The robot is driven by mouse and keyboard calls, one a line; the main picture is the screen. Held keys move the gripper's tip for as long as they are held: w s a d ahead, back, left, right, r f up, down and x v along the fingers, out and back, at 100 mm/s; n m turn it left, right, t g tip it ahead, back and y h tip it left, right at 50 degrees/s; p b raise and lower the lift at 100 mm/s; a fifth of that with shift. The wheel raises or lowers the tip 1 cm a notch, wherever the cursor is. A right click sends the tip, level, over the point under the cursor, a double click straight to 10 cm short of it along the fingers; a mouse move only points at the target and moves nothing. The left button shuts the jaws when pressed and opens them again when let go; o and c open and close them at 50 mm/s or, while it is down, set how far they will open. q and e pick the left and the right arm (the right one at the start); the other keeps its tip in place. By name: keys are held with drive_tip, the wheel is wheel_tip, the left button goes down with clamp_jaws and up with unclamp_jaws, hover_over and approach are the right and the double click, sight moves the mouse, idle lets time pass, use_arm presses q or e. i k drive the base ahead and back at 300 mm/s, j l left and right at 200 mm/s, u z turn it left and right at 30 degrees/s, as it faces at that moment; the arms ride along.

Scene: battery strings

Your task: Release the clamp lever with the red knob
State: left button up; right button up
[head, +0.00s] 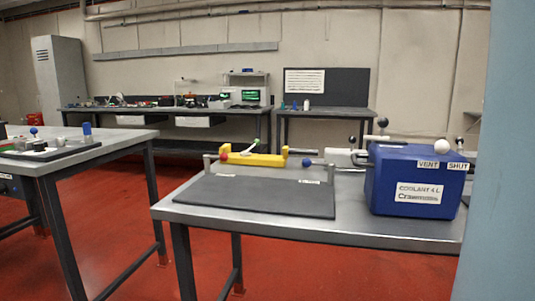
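A small red knob (223,155) shows at the left end of a yellow fixture (265,159) at the back of the dark mat on the near table. A pale lever with a green tip (257,141) rises at a slant near it. A blue knob (307,162) sits on a bar at the fixture's right. The parts are small, and I cannot tell how the red knob's lever is set or what it clamps. Neither of my grippers is in view.
A blue coolant box (405,185) with labels and ball knobs stands on the right of the near table (330,228). The dark mat (262,196) is bare in front of the fixture. Another table (80,152) stands left. A pale blue upright surface (505,170) fills the right edge.

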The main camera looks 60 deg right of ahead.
sight(223, 156)
drive_tip(key=z, duration=1.5)
drive_tip(key=i+j+u, duration=0.15)
drive_tip(key=i, duration=0.15)
drive_tip(key=i+j+u, duration=0.1)
drive_tip(key=i, duration=0.15)
